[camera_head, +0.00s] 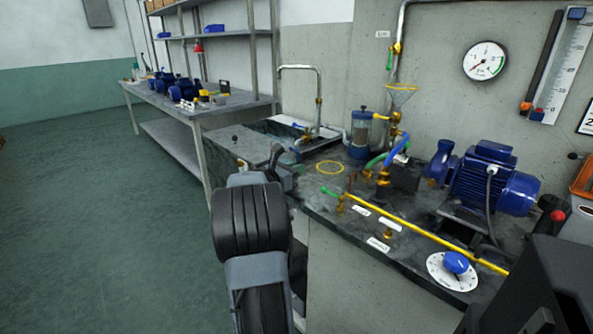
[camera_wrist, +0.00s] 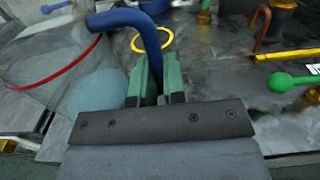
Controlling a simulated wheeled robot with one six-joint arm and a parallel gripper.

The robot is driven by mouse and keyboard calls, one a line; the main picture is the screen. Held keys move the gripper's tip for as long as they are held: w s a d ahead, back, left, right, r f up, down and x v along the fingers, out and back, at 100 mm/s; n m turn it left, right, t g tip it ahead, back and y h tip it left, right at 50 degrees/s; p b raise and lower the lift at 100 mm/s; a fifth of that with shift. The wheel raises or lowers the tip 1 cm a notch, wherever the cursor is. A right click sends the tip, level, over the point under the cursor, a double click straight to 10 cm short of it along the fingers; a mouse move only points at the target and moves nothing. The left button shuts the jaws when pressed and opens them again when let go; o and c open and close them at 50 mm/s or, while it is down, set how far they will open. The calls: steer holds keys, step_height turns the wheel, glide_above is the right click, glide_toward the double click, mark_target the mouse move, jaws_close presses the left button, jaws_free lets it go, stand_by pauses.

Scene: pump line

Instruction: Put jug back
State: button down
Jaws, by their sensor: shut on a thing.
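In the wrist view my gripper (camera_wrist: 158,85) is shut on the blue handle of the jug (camera_wrist: 137,18). The jug's clear body reaches to the left, with a red line around it and a pale blue area low down. In the head view my gripper (camera_head: 290,160) is at the sink end of the bench; my arm hides most of the jug there. A yellow ring (camera_head: 330,167) is marked on the dark bench top, to the right of my gripper. In the wrist view the ring (camera_wrist: 166,31) lies just beyond the handle, with bare bench inside it.
A tall tap (camera_head: 318,90) stands over the sink behind my gripper. A yellow pipe (camera_head: 425,233) crosses the bench before the blue pump motor (camera_head: 492,180).

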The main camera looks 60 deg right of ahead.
steer(key=shift+f, duration=0.15)
steer(key=c, duration=1.2)
jaws_free()
steer(key=shift+r, duration=0.25)
steer(key=p+v, duration=0.2)
steer(key=v, duration=1)
steer(key=shift+a+f, duration=0.1)
steer(key=shift+f, duration=0.05)
